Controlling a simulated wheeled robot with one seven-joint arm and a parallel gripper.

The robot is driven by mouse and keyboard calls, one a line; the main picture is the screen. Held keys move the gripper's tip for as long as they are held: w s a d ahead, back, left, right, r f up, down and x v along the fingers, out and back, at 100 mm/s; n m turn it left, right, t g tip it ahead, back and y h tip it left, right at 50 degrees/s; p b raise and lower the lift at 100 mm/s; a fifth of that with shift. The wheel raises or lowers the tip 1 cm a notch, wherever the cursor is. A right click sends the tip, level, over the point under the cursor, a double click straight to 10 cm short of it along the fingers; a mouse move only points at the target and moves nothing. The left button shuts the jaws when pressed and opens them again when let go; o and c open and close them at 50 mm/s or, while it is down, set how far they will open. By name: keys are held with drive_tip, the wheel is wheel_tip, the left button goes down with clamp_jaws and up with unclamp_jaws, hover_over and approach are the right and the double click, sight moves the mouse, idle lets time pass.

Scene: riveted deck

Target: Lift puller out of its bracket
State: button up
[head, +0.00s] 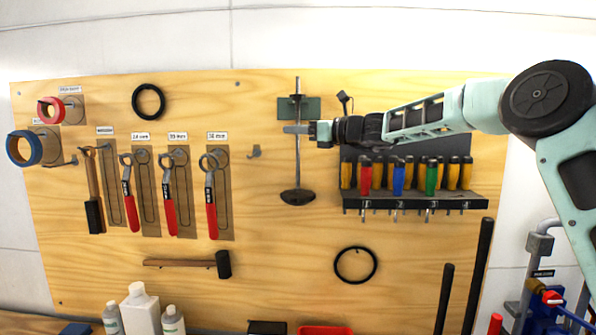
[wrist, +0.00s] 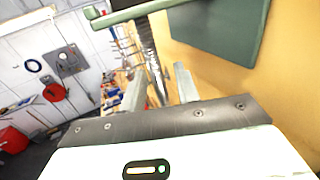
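The puller (head: 298,197) hangs upright on the pegboard, a thin metal rod with a dark round weight at its lower end. Its upper part sits in a green bracket (head: 312,106) fixed to the wood. My gripper (head: 290,129) is at the rod just below the bracket, reaching in from the right. In the wrist view, my two fingers (wrist: 160,82) are apart, with the shiny rod (wrist: 154,75) between them and a visible gap beside it. The green bracket (wrist: 215,35) fills the upper right there. The finger contact is partly hidden in the head view.
A rack of screwdrivers (head: 415,200) is right of the puller, below my forearm. An empty grey hook (head: 254,152) is to the left, then several red-handled wrenches (head: 211,205). A mallet (head: 190,263) and black ring (head: 355,265) hang below. The board directly under the puller is clear.

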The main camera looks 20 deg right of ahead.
clamp_jaws()
drive_tip(key=shift+r, duration=0.1)
idle(1.2)
